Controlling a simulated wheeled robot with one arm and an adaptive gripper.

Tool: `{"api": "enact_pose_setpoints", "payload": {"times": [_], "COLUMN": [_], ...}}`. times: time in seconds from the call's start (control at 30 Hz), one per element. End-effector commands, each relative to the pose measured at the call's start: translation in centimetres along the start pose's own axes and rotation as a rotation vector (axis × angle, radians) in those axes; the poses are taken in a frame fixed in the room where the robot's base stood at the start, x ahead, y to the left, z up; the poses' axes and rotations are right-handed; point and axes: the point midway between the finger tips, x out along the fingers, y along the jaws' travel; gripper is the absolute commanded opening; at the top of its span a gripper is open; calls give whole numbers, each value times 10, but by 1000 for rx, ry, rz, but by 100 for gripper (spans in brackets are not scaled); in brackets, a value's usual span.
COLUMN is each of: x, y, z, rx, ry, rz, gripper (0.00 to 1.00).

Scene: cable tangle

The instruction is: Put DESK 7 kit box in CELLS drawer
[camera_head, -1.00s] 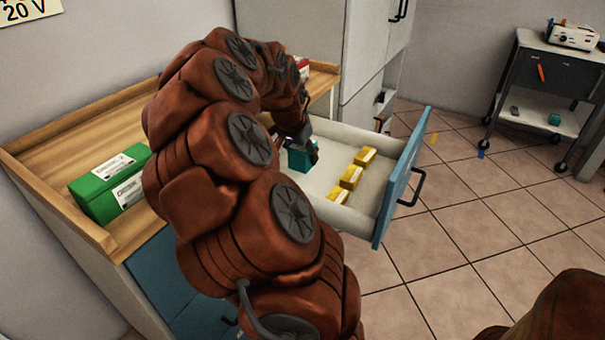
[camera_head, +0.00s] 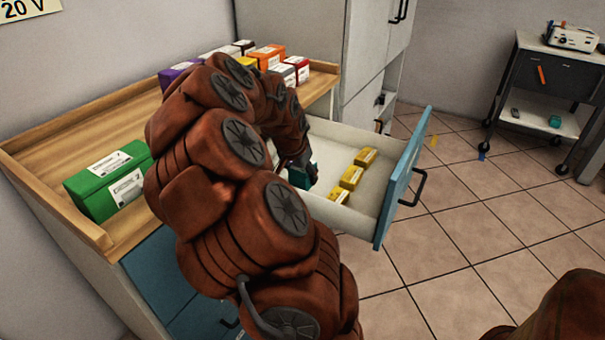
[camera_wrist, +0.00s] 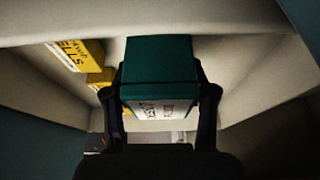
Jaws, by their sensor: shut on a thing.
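My gripper (camera_wrist: 163,105) is shut on a teal box (camera_wrist: 158,65), with one finger on each side of it in the wrist view. Its white label has dark lettering that I cannot read clearly. In the head view the teal box (camera_head: 301,177) is partly hidden by my gripper (camera_head: 306,172). It is held inside or just over the open drawer (camera_head: 335,215), left of several yellow boxes (camera_head: 351,177). One yellow box (camera_wrist: 78,55) reads "…ELLS" in the wrist view. I cannot tell whether the teal box touches the drawer floor.
The drawer's blue front (camera_head: 398,190) stands pulled out to the right. A green box (camera_head: 108,182) and several coloured boxes (camera_head: 268,57) stand on the wooden top (camera_head: 115,125). A grey cart (camera_head: 545,80) is at the far right.

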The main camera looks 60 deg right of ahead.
Motion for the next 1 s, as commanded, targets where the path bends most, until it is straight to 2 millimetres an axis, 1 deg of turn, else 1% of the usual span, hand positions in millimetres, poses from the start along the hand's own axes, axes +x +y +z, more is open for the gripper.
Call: {"api": "enact_pose_setpoints", "payload": {"times": [0.57,0.6,0.8,0.83,1.0], "x": [10,10,10,10,10], "y": [-1,-1,0,0,0], "z": [4,4,4,4,4], "rx": [0,0,0,0,0], "ry": [2,2,1,1,1], "rz": [-2,-2,-1,-1,-1], "gripper": [18,60,80,82,82]}}
